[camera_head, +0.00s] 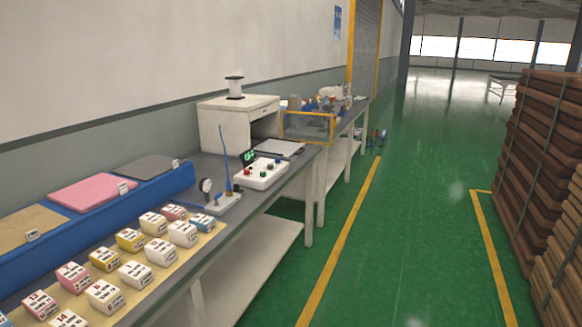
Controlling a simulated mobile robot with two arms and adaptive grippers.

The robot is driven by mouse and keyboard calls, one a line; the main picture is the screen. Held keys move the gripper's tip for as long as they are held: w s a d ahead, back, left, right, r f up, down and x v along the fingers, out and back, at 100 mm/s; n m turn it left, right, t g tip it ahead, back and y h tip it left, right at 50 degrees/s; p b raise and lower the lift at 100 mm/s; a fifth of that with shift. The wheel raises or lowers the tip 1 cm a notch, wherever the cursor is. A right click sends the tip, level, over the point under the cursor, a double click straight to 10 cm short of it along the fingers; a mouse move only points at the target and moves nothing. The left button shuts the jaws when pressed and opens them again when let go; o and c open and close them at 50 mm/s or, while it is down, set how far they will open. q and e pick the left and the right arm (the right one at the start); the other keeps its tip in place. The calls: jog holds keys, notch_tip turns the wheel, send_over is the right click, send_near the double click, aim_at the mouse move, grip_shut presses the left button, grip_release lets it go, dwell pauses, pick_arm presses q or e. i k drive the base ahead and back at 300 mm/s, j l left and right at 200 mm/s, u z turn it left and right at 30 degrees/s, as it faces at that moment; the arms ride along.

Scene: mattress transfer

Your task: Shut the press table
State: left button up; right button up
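The press is a white box-shaped machine (222,123) with a cylinder (235,87) on top, standing on the grey workbench. Its front opening shows dark, and a flat light plate (283,149) lies at that opening, sticking out toward the bench's front edge. A yellow-framed clear panel (308,140) stands upright at the right of the opening. A white control box (262,173) with coloured buttons and a small green-lit display sits in front of the press. Neither gripper is in view.
A gauge on a stand (207,188) with a thin blue rod is nearer on the bench. Several small labelled boxes (133,273) and a blue sample rack (165,189) fill the near end. Stacked brown mattresses (536,170) stand right; the green floor aisle (405,220) between is clear.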

aim_at(270, 147)
jog(key=i+l+z, duration=0.35)
jog(key=i, duration=0.35)
jog(key=i+z, duration=0.3)
jog(key=i, duration=0.4)
jog(key=i+u, duration=0.3)
jog(key=i, duration=0.2)
jog(key=i+l+u, duration=0.3)
jog(key=i, duration=0.2)
jog(key=i+l+u, duration=0.3)
jog(key=i, duration=0.2)
